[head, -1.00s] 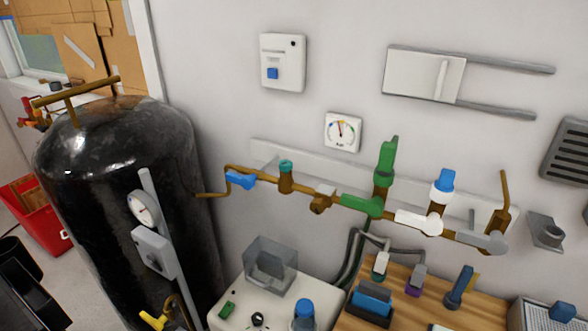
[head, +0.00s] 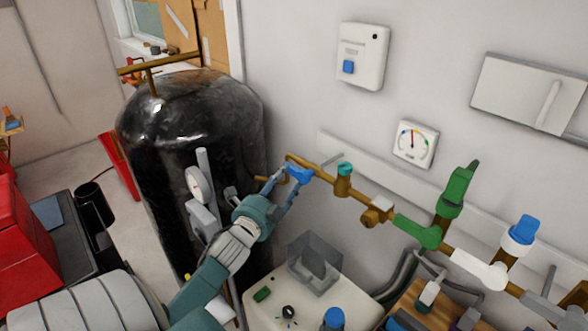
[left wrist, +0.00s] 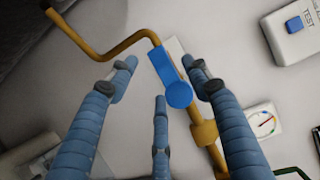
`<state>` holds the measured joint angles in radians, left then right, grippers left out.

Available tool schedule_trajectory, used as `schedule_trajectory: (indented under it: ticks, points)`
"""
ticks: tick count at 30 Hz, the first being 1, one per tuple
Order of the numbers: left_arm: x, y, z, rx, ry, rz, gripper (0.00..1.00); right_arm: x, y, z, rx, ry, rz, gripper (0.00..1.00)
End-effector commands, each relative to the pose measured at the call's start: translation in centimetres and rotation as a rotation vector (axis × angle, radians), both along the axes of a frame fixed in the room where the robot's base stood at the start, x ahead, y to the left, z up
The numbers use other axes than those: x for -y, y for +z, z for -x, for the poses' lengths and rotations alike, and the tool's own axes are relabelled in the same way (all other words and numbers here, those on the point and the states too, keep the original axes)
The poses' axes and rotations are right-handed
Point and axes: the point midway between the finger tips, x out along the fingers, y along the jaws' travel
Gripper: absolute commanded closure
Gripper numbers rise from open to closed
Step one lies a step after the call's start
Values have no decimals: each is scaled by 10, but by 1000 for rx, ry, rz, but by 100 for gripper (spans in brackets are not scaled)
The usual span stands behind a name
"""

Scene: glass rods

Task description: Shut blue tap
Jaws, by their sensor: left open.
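The blue tap (head: 300,174) is a blue lever on the left part of the brass pipe (head: 325,171) along the wall. In the left wrist view the blue tap (left wrist: 177,90) has a round end and lies between my spread fingers, nearer the right one. My left gripper (head: 287,186) is open and empty, with its blue fingers right by the tap. I cannot tell whether a finger touches it. In the left wrist view my left gripper (left wrist: 162,68) shows three fingers pointing at the wall. My right gripper is not in view.
A black tank (head: 185,130) with a gauge (head: 199,185) stands left of the pipe. A teal-topped fitting (head: 344,178), a green valve (head: 452,197) and a white lever (head: 477,268) sit farther along. A white machine (head: 330,290) stands below. A dial (head: 414,144) hangs above.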

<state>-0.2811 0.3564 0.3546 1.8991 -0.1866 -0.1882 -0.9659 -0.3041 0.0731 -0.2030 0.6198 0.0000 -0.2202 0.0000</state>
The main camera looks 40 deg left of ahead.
Motion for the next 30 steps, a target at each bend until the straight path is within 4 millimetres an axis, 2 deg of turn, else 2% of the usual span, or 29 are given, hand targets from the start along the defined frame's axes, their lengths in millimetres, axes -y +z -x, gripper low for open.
schedule_trajectory:
  ticks: [3,9,20,27,28,30]
  points:
    - [-7,3,-22,1,0,1,51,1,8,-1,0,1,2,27]
    - [-14,1,-43,1,0,2,51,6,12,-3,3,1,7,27]
    - [-15,-1,-48,-1,-1,1,51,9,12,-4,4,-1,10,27]
    - [-15,-1,-48,-1,-1,1,97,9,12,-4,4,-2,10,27]
    - [-15,-1,-48,-1,-1,1,100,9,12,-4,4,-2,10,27]
    - [-15,-1,-48,-1,-1,1,100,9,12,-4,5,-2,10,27]
